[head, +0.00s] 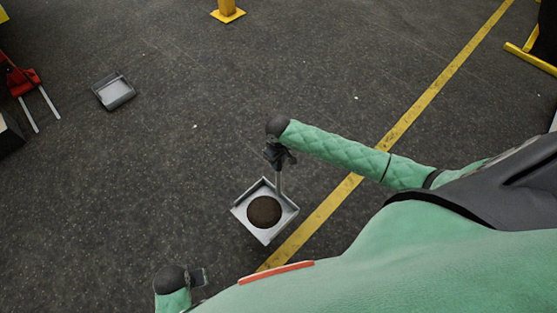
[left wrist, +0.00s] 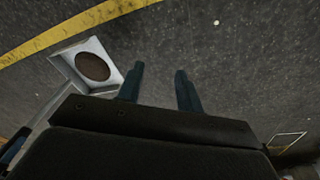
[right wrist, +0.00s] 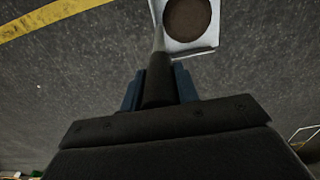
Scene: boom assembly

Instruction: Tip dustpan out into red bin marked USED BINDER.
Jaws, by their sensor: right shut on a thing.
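The dustpan (head: 286,222) is a light grey square pan with raised walls, and a round dark brown heap (head: 264,212) lies in it. My right gripper (head: 278,160) is shut on the dustpan's handle, and the pan hangs out in front of it, looking about level. In the right wrist view the handle runs between the fingers (right wrist: 160,88) to the pan (right wrist: 207,47). My left gripper (head: 200,278) is low in the head view; in the left wrist view its two fingers (left wrist: 160,88) stand apart with nothing between them. No red bin marked USED BINDER shows in the head view.
A grey tray-like thing (head: 115,92) lies on the dark floor at the upper left. A red pallet truck (head: 24,82) with pale forks is at the left edge. A yellow post base (head: 228,13) stands at the top. A yellow floor line (head: 400,128) runs diagonally. The middle floor is clear.

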